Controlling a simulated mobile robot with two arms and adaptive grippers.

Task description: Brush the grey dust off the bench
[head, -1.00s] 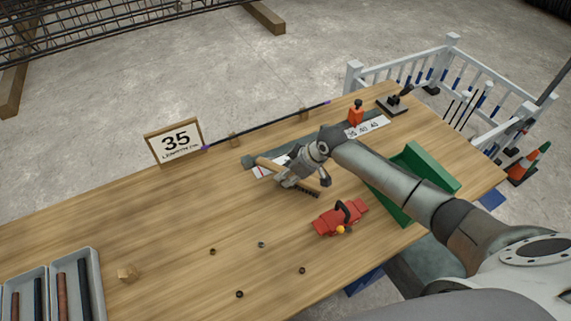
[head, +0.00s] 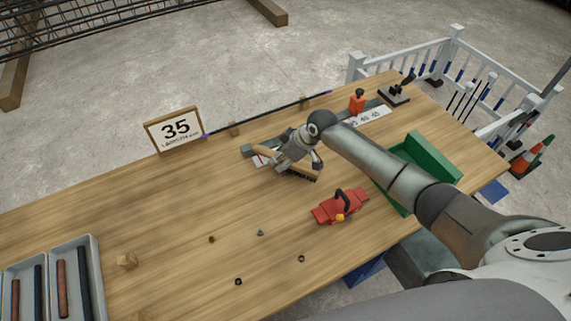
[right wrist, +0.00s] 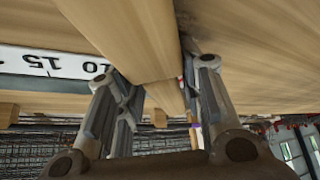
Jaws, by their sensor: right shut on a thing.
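My right gripper (head: 293,160) is shut on a wooden-handled brush (head: 305,174) with dark bristles. The brush is low over the bench (head: 190,210), bristles facing down; I cannot tell whether they touch the wood. In the right wrist view, the pale brush handle (right wrist: 135,45) runs between the fingers (right wrist: 160,105). A faint greyish smudge (right wrist: 196,28) shows on the bench beside the handle there, perhaps dust. In the head view I cannot make out dust around the brush. My left gripper is not in view.
A sign (head: 175,130) and a grey bin (head: 92,270) stand left.

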